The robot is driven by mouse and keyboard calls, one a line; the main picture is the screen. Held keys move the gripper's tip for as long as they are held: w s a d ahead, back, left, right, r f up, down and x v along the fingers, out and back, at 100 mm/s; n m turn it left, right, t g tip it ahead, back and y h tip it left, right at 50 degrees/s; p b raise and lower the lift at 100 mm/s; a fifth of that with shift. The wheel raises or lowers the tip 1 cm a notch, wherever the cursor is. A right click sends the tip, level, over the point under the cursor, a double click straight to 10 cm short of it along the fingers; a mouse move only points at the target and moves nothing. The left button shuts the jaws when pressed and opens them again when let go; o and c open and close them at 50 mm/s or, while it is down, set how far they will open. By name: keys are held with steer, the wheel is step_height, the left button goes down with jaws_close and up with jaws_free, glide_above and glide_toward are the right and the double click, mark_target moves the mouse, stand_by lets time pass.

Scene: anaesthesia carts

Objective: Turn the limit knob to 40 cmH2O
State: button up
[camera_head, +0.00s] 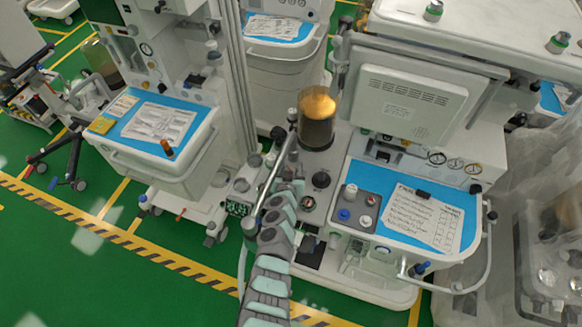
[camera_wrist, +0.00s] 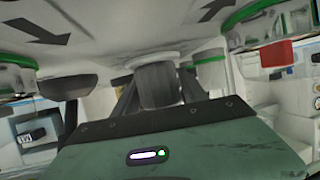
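In the wrist view a dark grey ribbed knob (camera_wrist: 157,86) with a pale round base stands on a white surface. My gripper (camera_wrist: 160,84) has one dark finger on each side of the knob. The fingers look very close to its sides, but I cannot tell whether they press on it. No scale or pressure number is readable by the knob. In the head view my arm reaches up from the bottom to the middle machine, and its end is hard to make out. A black round knob (camera_head: 321,179) shows on that machine, right of my arm; I cannot tell if it is the limit knob.
The middle machine has a amber-topped canister (camera_head: 317,118), a grey panel with coloured knobs (camera_head: 357,207) and a blue worktop with a paper sheet (camera_head: 424,218). Another cart (camera_head: 157,133) stands at the left. Plastic-covered equipment (camera_head: 548,240) is at the right.

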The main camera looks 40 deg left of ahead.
steer(key=shift+r, duration=0.1)
steer(key=shift+s+d+r+p, duration=0.2)
steer(key=shift+s+r+p, duration=0.15)
steer(key=shift+p, duration=0.25)
steer(key=shift+f+p+v, duration=0.2)
steer(key=shift+p+v, duration=1.65)
steer(key=shift+v, duration=1.35)
steer(key=shift+d, duration=0.1)
